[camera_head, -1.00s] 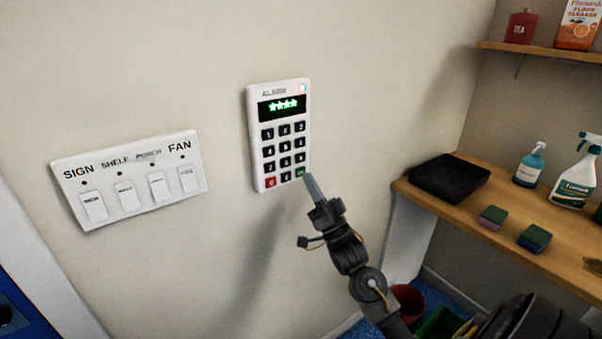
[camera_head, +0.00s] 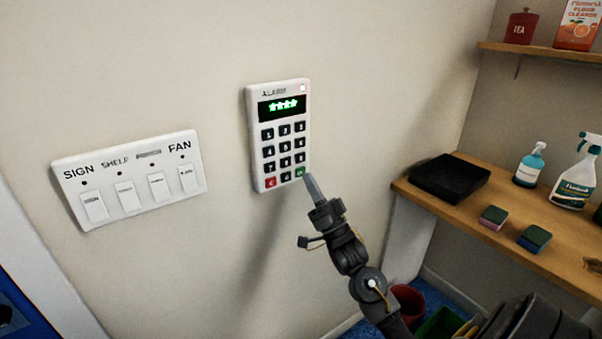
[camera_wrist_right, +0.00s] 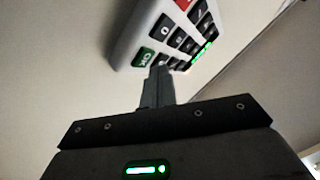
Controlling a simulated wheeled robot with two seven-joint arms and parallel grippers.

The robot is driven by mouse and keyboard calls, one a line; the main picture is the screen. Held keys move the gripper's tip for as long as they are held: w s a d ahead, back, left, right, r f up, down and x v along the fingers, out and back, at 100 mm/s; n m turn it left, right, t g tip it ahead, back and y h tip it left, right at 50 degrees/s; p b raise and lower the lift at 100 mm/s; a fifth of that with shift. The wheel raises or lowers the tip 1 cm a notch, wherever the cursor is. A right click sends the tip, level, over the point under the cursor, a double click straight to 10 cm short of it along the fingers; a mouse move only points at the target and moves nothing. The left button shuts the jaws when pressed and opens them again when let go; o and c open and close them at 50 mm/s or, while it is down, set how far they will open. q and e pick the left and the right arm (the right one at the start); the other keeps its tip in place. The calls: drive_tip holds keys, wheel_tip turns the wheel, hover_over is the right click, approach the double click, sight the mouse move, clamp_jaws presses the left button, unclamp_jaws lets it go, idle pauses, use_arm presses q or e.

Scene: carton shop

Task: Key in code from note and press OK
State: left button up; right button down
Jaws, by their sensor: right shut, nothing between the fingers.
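The white alarm keypad (camera_head: 279,136) is mounted on the wall, with several dark number keys, a red key at bottom left and a green key at bottom right. Its display (camera_head: 284,106) shows a row of green star marks. My right gripper (camera_head: 310,179) is shut and empty, its tip at the lower right corner by the green OK key (camera_head: 300,172). In the right wrist view the fingertips (camera_wrist_right: 160,72) are just below the OK key (camera_wrist_right: 144,57); I cannot tell whether they touch it. The note and my left gripper are not in view.
A switch panel (camera_head: 130,180) labelled SIGN, SHELF and FAN is on the wall to the left. A wooden shelf (camera_head: 470,222) at right holds a black tray (camera_head: 449,178), two sponges (camera_head: 534,238) and spray bottles (camera_head: 574,178).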

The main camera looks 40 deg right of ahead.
drive_tip(key=shift+w, duration=0.1)
idle(0.6)
drive_tip(key=shift+w, duration=0.35)
drive_tip(key=shift+w, duration=0.35)
idle(0.5)
drive_tip(key=shift+s, duration=0.2)
drive_tip(key=shift+s+p, duration=0.3)
drive_tip(key=shift+s, duration=0.3)
drive_tip(key=shift+s+p, duration=0.9)
drive_tip(key=shift+s, duration=1.65)
